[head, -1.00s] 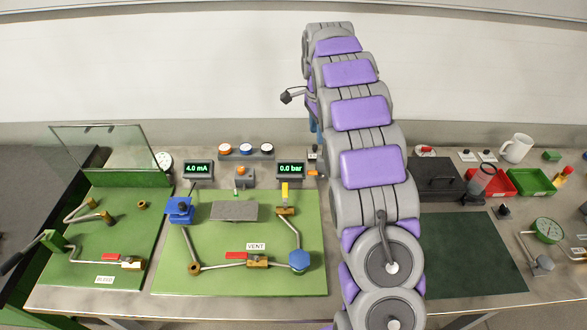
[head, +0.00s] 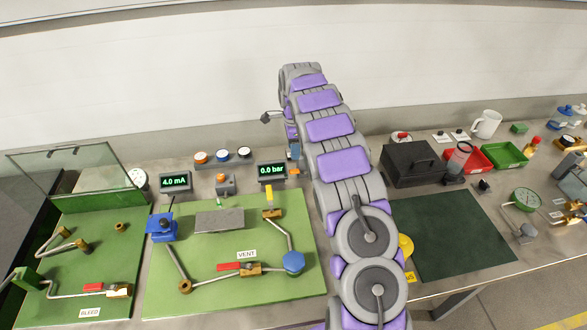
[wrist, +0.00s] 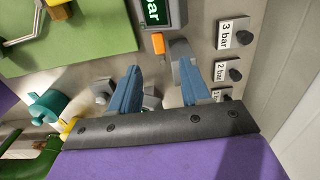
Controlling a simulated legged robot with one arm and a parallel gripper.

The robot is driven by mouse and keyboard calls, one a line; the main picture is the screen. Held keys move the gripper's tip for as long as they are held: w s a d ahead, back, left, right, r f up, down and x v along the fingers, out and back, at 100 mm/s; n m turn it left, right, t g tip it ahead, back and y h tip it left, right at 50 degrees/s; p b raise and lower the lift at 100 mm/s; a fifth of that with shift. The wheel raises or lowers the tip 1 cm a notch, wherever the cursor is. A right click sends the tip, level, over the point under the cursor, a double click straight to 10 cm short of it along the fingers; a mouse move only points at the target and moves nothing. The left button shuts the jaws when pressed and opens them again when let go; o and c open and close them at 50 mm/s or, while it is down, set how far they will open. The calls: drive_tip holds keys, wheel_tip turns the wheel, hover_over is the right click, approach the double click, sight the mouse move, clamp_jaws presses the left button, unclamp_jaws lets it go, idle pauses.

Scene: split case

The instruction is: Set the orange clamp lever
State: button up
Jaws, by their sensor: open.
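The orange clamp lever (wrist: 158,44) shows in the wrist view as a small orange block beside a grey bracket, just past my fingertips. In the head view a small orange bit of it (head: 293,171) shows right of the 0.0 bar display, partly hidden by my arm. My gripper (wrist: 157,78) has two blue fingers spread apart, with nothing held between them. The lever lies ahead of the gap between them, and I cannot tell if either finger touches the bracket. In the head view my gripper (head: 293,151) is small and mostly hidden behind my arm.
Right of the fingers are black knobs labelled 3 bar (wrist: 236,72) and 2 bar (wrist: 222,72). A teal fitting (wrist: 45,105) is at the left. The 0.0 bar display (head: 271,172) and green vent board (head: 215,280) stand left of my arm, a black case (head: 412,165) right.

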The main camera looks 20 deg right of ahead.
sight(293, 171)
drive_tip(key=f, duration=0.2)
drive_tip(key=f+b, duration=0.1)
drive_tip(key=f, duration=0.4)
drive_tip(key=shift+a+f, duration=0.25)
drive_tip(key=shift+f, duration=0.1)
drive_tip(key=shift+d+f, duration=0.15)
drive_tip(key=shift+f, duration=0.55)
drive_tip(key=shift+r, duration=0.1)
clamp_jaws()
